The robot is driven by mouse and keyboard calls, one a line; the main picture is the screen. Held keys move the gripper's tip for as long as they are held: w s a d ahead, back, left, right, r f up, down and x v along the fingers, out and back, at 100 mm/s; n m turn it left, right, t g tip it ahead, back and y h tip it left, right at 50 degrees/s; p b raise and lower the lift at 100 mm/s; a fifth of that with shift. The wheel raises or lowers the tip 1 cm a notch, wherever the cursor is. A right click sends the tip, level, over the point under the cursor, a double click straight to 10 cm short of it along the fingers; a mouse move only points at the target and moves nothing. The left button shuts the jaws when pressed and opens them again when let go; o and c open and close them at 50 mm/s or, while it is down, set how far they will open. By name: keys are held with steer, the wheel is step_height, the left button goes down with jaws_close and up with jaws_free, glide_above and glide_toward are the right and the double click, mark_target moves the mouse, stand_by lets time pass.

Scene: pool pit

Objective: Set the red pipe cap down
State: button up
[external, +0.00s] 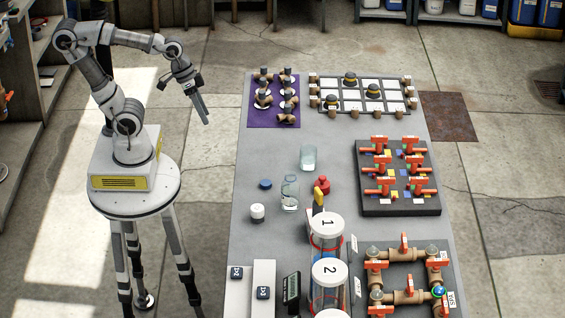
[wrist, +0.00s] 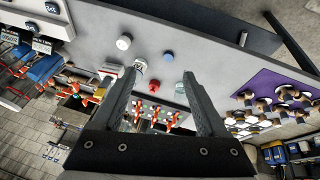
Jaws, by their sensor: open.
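The red pipe cap (external: 323,184) rests on the grey table, right of the clear jar (external: 290,192) and close to a yellow-handled item (external: 318,198). In the wrist view the red cap (wrist: 154,86) appears between my fingers in the picture, but well beyond them. My gripper (external: 204,119) hangs off the table's left side, raised and away from the cap. Its two fingers are apart in the wrist view (wrist: 159,74), with nothing between them.
Numbered cylinders (external: 328,228) stand in front. A dark valve board (external: 398,205) lies to the right.

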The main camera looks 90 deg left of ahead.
steer(key=shift+m+t+y, duration=0.6)
steer(key=shift+m+y, duration=0.2)
steer(key=shift+m, duration=0.1)
steer(key=shift+s+a+r, duration=0.5)
steer(key=shift+s+a, duration=0.1)
steer(key=shift+a, duration=0.15)
steer(key=shift+s+a+r, duration=0.5)
steer(key=shift+s+a, duration=0.1)
steer(key=shift+a, duration=0.15)
